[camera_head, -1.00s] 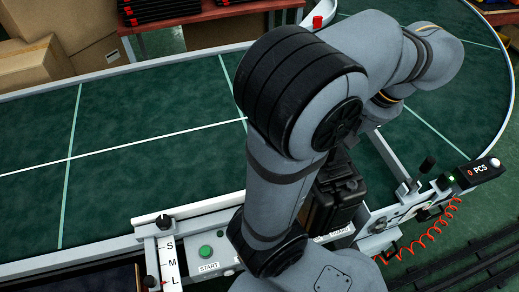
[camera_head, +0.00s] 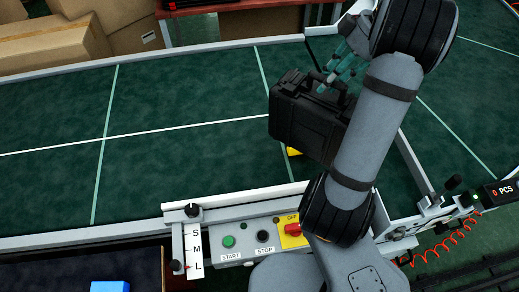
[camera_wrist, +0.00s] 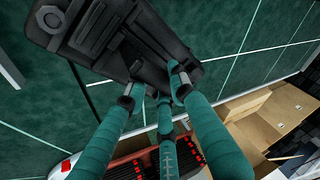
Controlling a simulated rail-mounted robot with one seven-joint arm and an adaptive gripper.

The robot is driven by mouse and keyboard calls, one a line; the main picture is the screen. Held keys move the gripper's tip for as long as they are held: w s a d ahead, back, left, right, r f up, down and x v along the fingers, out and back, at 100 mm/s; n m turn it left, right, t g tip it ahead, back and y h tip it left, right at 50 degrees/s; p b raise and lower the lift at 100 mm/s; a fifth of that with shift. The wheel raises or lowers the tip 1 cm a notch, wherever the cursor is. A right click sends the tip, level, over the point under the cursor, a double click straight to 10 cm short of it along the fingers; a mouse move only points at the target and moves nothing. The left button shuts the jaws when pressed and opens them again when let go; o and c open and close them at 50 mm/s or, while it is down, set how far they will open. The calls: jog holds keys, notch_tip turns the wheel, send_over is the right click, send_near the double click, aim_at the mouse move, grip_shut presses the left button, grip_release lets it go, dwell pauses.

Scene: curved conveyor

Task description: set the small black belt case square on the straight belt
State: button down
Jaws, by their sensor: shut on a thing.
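The small black case (camera_head: 308,118) hangs from my gripper (camera_head: 338,80) over the green belt, near the line where the straight part meets the curve. My teal fingers are shut on its handle side. The case looks tilted, and its right side is partly hidden behind my arm. In the wrist view the case (camera_wrist: 110,32) fills the top, with my fingers (camera_wrist: 155,85) at its handle. The straight belt (camera_head: 190,165) lies to the left with white and pale green lines across it. I cannot tell exactly how high the case is above the belt.
A control panel (camera_head: 250,243) with start, stop and a red emergency button stands at the front edge. Metal rails border the belt, and a bar (camera_head: 415,165) crosses at the right. Cardboard boxes (camera_head: 75,40) stand behind. The belt at left is clear.

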aim_at(292, 87)
jog(key=w+a+n, duration=0.1)
jog(key=a, duration=0.2)
jog(key=w+a+n+g+p, duration=0.1)
jog(key=a+n, duration=0.1)
jog(key=a, duration=0.1)
jog(key=a+n+g+p, duration=0.1)
jog(key=a, duration=0.1)
jog(key=shift+w+a+r, duration=0.25)
jog(key=shift+w+a, duration=0.15)
jog(key=s+a+f+n+p, duration=0.1)
jog(key=a+f+p, duration=0.1)
jog(key=a+f, duration=0.2)
jog(key=s+a+f+n+g+p, duration=0.1)
jog(key=a+f+n, duration=0.1)
jog(key=a, duration=0.8)
jog(key=s+a+f+n+h+p, duration=0.1)
jog(key=a+f+p, duration=0.1)
jog(key=a+f, duration=0.3)
jog(key=shift+s+a+f+n+g+p, duration=0.35)
jog(key=shift+a+n+g, duration=0.05)
jog(key=shift+a, duration=0.6)
jog(key=c, duration=1.5)
grip_release()
jog(key=shift+s+d+f, duration=0.1)
jog(key=b+v, duration=0.1)
jog(key=v, duration=1.1)
jog(key=shift+b, duration=0.4)
